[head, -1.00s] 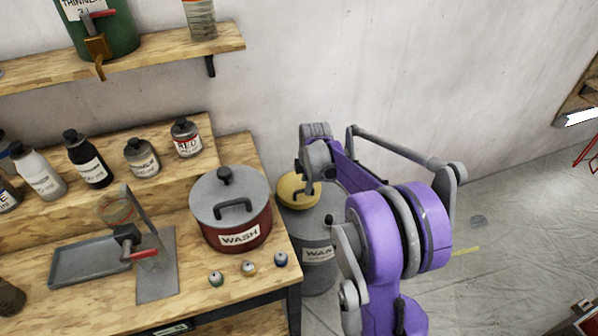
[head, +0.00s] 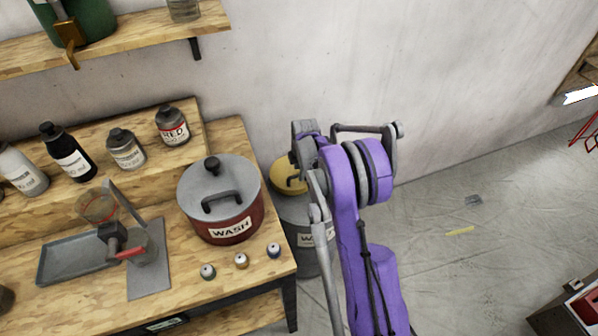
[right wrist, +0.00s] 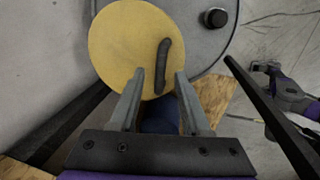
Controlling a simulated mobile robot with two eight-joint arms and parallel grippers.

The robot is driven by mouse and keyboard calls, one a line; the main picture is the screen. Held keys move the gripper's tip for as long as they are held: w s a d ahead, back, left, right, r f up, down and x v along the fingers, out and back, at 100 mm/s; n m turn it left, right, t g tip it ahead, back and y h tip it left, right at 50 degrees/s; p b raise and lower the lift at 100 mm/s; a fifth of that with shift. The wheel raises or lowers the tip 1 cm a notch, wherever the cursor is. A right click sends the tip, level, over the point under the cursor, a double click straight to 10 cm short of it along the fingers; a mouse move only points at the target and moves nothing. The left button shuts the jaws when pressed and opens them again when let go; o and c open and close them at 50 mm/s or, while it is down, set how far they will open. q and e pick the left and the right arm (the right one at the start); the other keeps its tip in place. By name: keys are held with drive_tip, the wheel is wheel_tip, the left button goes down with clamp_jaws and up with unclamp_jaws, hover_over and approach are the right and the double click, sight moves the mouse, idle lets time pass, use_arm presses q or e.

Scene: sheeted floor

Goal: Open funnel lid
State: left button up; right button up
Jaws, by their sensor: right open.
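The funnel lid (head: 284,181) is a round yellow disc on top of a grey drum (head: 293,222) that stands on the floor beside the bench. In the right wrist view, the yellow lid (right wrist: 118,45) has a dark bar handle (right wrist: 162,66). My right gripper (right wrist: 160,74) is open, with the handle showing between its two fingertips; whether they touch it I cannot tell. In the head view my right gripper (head: 300,160) is over the lid and hides part of it. My left gripper is out of view.
A red WASH pot (head: 231,224) with a grey lid stands on the bench, just left of the drum. Several bottles line the raised shelf behind it. A black knob (right wrist: 215,17) sits on the drum top. The sheeted floor at right is mostly clear.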

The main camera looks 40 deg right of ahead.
drive_tip(key=shift+w+f, duration=0.1)
drive_tip(key=shift+f, duration=0.45)
clamp_jaws()
idle(1.1)
